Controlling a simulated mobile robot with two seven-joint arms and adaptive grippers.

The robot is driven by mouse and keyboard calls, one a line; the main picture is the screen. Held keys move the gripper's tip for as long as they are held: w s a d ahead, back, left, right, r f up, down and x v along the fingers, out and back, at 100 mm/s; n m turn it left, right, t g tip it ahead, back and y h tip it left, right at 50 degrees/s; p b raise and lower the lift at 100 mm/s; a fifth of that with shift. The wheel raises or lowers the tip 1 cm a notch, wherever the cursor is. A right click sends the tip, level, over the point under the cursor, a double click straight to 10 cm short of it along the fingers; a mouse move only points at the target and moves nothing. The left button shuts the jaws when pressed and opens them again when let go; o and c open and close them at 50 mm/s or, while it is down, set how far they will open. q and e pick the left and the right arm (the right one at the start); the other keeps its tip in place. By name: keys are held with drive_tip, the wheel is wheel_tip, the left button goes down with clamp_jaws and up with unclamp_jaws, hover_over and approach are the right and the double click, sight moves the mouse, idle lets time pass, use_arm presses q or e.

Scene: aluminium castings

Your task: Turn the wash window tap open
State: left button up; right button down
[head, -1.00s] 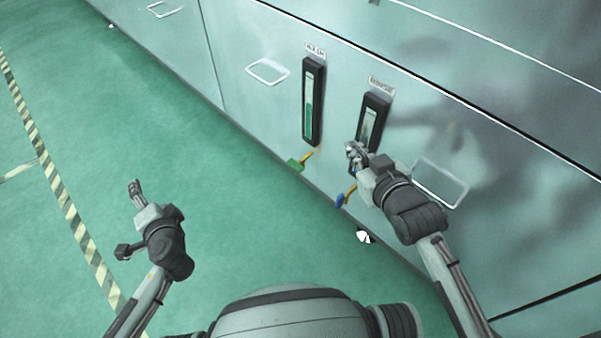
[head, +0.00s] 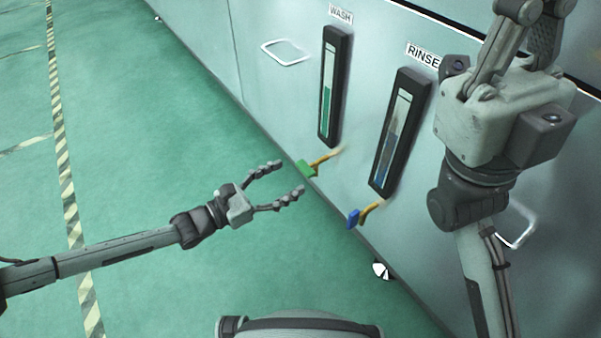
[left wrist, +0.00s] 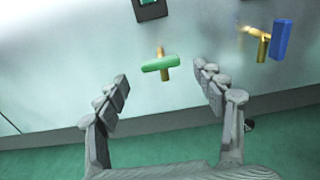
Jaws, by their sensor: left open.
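The wash window (head: 328,88) is a black-framed gauge under the WASH label, with green liquid showing. Its tap (head: 307,169) sits below, with a green handle on a brass stem. In the left wrist view the green handle (left wrist: 160,64) lies nearly level across the picture. My left gripper (head: 289,178) is open and empty, its fingers pointing at the tap from the left, a short way off. In the left wrist view the handle appears between the fingertips (left wrist: 161,75). My right gripper (head: 528,20) is raised at the upper right, its tips partly cut off.
The RINSE gauge (head: 401,132) stands to the right, with a blue-handled tap (head: 355,217) below it; this tap also shows in the left wrist view (left wrist: 281,40). A white wire handle (head: 287,51) is on the panel. The green floor (head: 150,150) is clear.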

sight(301, 171)
use_arm(q)
drive_tip(key=shift+x, duration=2.15)
drive_tip(key=c, duration=1.2)
